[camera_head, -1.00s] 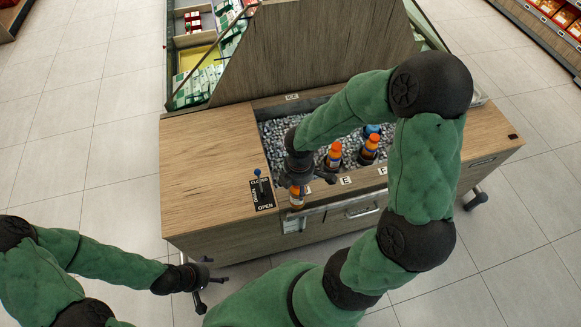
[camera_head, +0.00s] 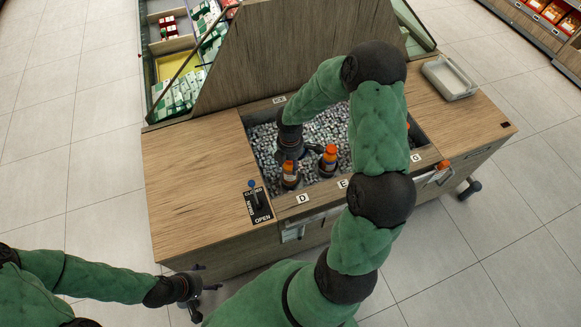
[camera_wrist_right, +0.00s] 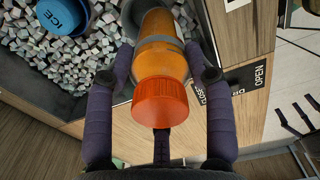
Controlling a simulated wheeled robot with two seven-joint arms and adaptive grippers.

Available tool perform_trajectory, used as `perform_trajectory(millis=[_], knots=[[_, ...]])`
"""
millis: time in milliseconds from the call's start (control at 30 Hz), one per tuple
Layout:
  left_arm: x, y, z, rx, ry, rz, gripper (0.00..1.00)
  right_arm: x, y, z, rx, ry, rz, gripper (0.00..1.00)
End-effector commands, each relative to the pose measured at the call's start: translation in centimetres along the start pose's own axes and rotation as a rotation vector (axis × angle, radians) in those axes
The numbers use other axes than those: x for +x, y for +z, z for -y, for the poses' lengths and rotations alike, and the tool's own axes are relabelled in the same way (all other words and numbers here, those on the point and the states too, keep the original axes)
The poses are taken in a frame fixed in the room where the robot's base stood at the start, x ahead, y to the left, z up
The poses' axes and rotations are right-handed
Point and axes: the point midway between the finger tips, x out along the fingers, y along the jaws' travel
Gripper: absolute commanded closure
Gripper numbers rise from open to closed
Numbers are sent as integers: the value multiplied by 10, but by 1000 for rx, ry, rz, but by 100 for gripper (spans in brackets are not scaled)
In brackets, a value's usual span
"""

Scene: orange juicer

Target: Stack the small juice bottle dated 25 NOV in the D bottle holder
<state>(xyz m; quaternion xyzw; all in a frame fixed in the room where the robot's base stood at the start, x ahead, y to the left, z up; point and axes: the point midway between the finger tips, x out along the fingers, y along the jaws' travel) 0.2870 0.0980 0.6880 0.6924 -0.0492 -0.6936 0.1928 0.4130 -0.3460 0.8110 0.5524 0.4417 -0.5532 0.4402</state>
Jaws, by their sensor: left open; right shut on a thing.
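My right gripper (camera_head: 291,158) is shut on a bottle (camera_head: 290,174) with orange juice, behind the D label (camera_head: 303,198) at the near left of the ice well. In the right wrist view, the fingers (camera_wrist_right: 157,78) are on both sides of the bottle (camera_wrist_right: 161,50), its orange cap (camera_wrist_right: 160,102) toward the camera. I cannot read a date on it, nor tell whether its base touches the ice or a holder. Another orange-capped bottle (camera_head: 328,161) stands just to its right. My left gripper (camera_head: 196,291) is open and empty, low in front of the counter.
The ice well (camera_head: 262,135) sits in a wooden counter (camera_head: 190,175). A lever (camera_head: 256,198) with OPEN and CLOSED marks is left of the D label. A blue ICE container (camera_wrist_right: 62,17) lies on the ice. An orange item (camera_head: 443,165) is at the front right. A tray (camera_head: 449,80) stands at right.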

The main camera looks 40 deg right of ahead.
Motion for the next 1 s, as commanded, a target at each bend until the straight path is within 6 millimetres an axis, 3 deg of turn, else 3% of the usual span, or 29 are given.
perform_trajectory(millis=[367,567,1000], knots=[[8,0,3,0,0,0,20,25,11,-18,1,1,0,92],[23,-1,8,0,0,0,20,54,11,-19,0,1,0,92],[25,-1,9,0,0,0,20,59,11,-19,1,2,1,92]])
